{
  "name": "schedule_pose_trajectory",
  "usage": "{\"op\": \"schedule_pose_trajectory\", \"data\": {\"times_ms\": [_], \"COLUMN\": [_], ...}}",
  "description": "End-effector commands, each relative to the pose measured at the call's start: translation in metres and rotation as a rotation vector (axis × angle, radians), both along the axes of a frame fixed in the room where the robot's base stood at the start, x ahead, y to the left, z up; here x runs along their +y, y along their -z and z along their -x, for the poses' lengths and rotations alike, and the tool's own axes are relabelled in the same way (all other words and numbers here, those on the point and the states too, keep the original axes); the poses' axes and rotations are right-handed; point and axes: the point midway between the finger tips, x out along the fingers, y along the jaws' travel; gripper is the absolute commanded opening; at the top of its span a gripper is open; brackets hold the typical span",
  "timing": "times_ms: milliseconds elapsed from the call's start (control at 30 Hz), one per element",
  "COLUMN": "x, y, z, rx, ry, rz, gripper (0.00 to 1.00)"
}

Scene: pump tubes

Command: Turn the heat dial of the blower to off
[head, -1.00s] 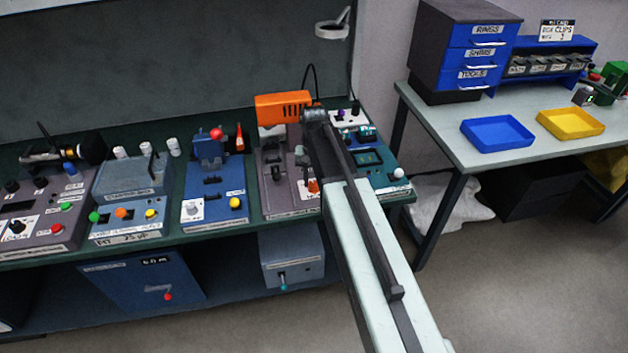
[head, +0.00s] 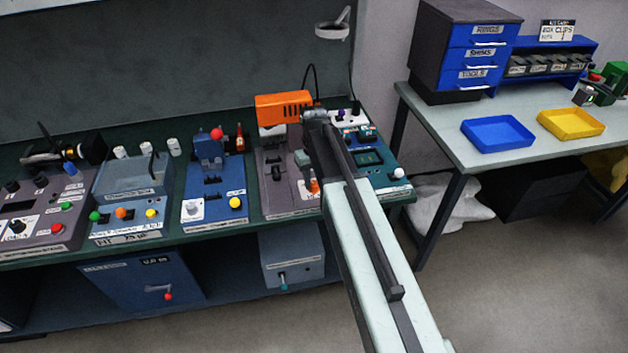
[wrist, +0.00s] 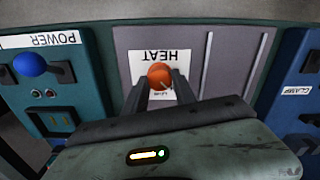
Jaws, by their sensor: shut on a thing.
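The heat dial (wrist: 159,76) is an orange round knob on a white plate marked HEAT, which shows upside down in the wrist view. My gripper (wrist: 160,80) has one dark finger on each side of the dial and is shut on it. In the head view the orange dial (head: 315,186) shows small beside my arm. The orange blower (head: 283,107) stands at the back of the grey station. The dial's pointer and most of the scale are too small or hidden to read.
A teal panel with a blue POWER knob (wrist: 30,64) lies left of the dial in the wrist view. A blue panel marked CLAMP (wrist: 297,91) lies to the right. Other stations with knobs fill the green bench (head: 215,232).

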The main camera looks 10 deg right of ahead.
Motion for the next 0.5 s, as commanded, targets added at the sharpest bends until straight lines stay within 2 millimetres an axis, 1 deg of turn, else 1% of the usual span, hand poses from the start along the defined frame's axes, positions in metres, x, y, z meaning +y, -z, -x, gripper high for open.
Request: {"op": "schedule_pose_trajectory", "data": {"times_ms": [267, 300, 367, 500], "x": [0.0000, 0.0000, 0.0000, -0.0002], "y": [0.0000, 0.0000, 0.0000, 0.0000], "z": [-0.0004, -0.0004, -0.0003, -0.0002], "rx": [-0.001, -0.001, -0.001, -0.001], "ry": [-0.002, -0.002, -0.001, -0.001], "rz": [0.000, 0.000, 0.000, 0.000], "gripper": [0.00, 0.38, 0.54, 0.54]}}
